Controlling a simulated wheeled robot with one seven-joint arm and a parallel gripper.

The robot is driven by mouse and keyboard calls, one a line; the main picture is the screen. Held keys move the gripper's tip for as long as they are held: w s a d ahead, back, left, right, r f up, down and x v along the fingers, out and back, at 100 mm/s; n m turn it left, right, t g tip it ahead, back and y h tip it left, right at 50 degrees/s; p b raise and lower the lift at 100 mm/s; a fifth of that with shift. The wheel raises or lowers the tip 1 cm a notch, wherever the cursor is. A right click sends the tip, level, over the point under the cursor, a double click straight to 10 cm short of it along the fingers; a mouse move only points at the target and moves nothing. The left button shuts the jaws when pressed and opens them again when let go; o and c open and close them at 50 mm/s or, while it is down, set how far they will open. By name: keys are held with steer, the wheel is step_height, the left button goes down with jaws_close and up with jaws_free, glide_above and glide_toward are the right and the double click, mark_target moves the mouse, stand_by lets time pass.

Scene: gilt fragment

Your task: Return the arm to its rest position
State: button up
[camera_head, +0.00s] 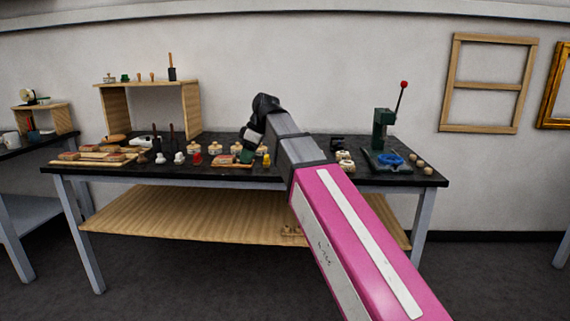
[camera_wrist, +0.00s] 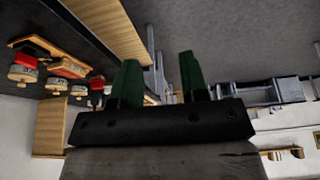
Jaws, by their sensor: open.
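My arm, pink and grey, reaches from the lower right of the head view up over the workbench. My gripper (camera_head: 247,154) is at its end, small and partly hidden by the wrist, above the middle of the bench. In the wrist view my gripper (camera_wrist: 160,72) shows two green fingers standing apart with nothing between them, so it is open and empty. I cannot tell from the head view how far the fingertips are above the bench top.
The black-topped workbench (camera_head: 75,166) carries small jars, tools and wooden pieces. A wooden shelf unit (camera_head: 189,108) stands at its back left. A green press (camera_head: 382,132) with a red-knobbed lever stands on the right. In the wrist view, jars (camera_wrist: 22,74) show at left.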

steer(key=d+f+m+h, duration=0.1)
steer(key=d+f+m, duration=0.2)
steer(key=d+f, duration=0.35)
steer(key=d+f+m, duration=0.3)
steer(key=d+f, duration=0.1)
steer(key=f, duration=0.6)
steer(key=d+f+m+h, duration=0.1)
steer(key=d+f+m, duration=0.2)
steer(key=d+f, duration=0.45)
steer(key=s+d+f+m+h, duration=0.1)
steer(key=s+d+f+m, duration=0.3)
steer(key=f, duration=0.6)
steer(key=s+d+f+m+h, duration=0.1)
steer(key=s+d+f+m, duration=0.3)
steer(key=d+f, duration=0.5)
steer(key=s+f, duration=0.1)
steer(key=s, duration=0.1)
steer(key=shift+s+d, duration=0.25)
steer(key=shift+s, duration=0.05)
